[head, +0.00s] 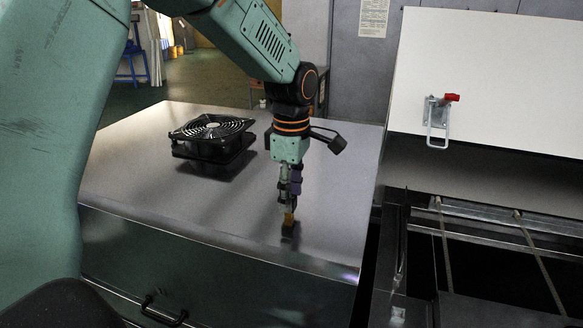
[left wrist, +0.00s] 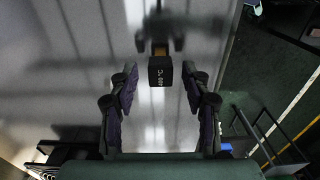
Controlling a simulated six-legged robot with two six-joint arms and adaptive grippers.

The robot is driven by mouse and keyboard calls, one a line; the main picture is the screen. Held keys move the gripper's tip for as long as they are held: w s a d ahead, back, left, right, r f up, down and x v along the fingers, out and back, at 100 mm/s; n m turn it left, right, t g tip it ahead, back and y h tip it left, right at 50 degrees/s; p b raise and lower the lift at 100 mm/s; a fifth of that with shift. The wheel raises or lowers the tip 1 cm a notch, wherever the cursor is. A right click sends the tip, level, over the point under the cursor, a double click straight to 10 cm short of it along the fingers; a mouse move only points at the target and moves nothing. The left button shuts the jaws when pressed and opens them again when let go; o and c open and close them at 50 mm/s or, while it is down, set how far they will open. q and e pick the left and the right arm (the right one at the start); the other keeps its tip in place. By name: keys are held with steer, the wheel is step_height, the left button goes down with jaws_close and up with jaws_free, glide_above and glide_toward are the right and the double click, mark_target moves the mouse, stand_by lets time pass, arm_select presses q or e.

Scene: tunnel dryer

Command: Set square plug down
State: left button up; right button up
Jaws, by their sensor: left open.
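The square plug is a small black block with white marking (left wrist: 160,72) and a yellow-brown part at its far end. In the left wrist view it is between my open left fingertips (left wrist: 160,78), with a gap on both sides. In the head view its yellow-brown end (head: 289,218) shows just below my left gripper (head: 290,200), at the shiny metal top (head: 225,222). A dark reflection is below it. The plug seems to stand upright on the metal; the exact contact is hard to tell. My right gripper is not in view.
A black fan unit (head: 212,136) sits on the metal top, left of my gripper. To the right are a white panel with a red-tipped latch (head: 440,118) and an open frame with rods (head: 480,235). The metal around the plug is clear.

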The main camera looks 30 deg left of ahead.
mark_target(294, 199)
arm_select(q)
step_height(294, 199, up, 10)
steer(key=b, duration=0.1)
steer(key=shift+d+r, duration=0.2)
steer(key=shift+d, duration=0.2)
